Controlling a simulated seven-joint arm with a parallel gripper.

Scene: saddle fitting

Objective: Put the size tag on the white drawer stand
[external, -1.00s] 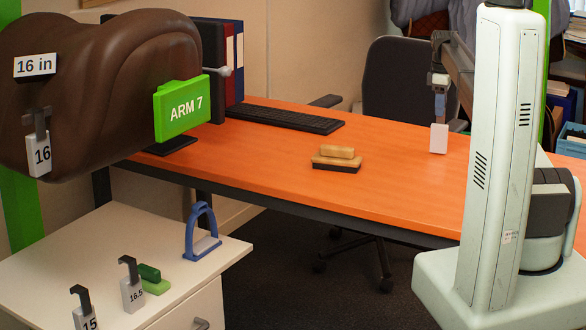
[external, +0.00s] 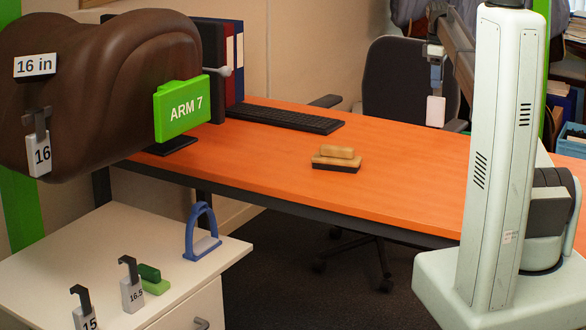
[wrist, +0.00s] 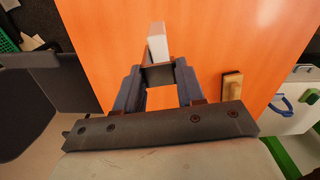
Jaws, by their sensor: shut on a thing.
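My gripper (external: 437,72) is at the upper right of the external view, above the orange desk's far right side. It is shut on a white size tag (external: 436,112), which hangs below the fingers, clear of the desk. In the wrist view the tag (wrist: 158,42) sticks out beyond my gripper (wrist: 158,75); no number is readable on it. The white drawer stand (external: 85,247) is at the lower left, far from my gripper. Tags marked 15 (external: 86,316) and 16.5 (external: 132,294) stand on it. A tag marked 16 (external: 40,160) hangs on the brown saddle (external: 100,95).
A blue stirrup (external: 203,240) and a green block (external: 153,283) are on the stand. A brush (external: 337,159) and a keyboard (external: 285,118) lie on the orange desk (external: 270,175). The stand's middle is clear.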

